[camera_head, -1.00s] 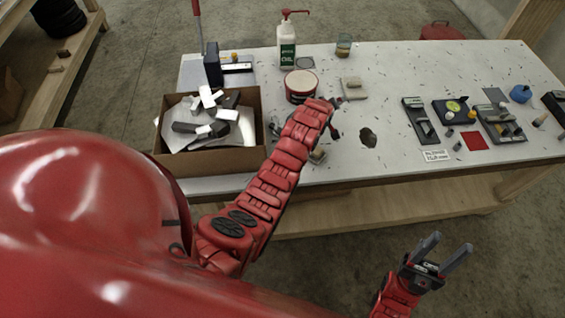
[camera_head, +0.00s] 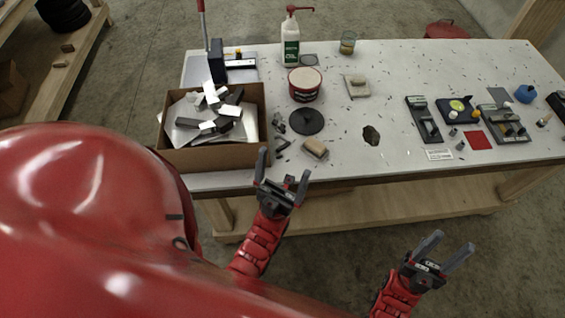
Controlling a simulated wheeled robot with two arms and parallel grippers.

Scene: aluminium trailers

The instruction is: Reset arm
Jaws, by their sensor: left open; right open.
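My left gripper (camera_head: 282,178) is open and empty, its two grey fingers pointing up the picture near the front edge of the workbench (camera_head: 340,100). My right gripper (camera_head: 443,254) is open and empty over the floor, in front of the bench at the lower right. Both red arms come in from the bottom of the view. Neither gripper touches anything that I can see.
A cardboard box (camera_head: 215,157) of metal offcuts stands at the bench's left. Near it are a red-and-white tub (camera_head: 304,87), a black disc (camera_head: 306,121), a tan block (camera_head: 315,147) and an oil pump bottle (camera_head: 290,45). Tool trays (camera_head: 425,122) lie at the right.

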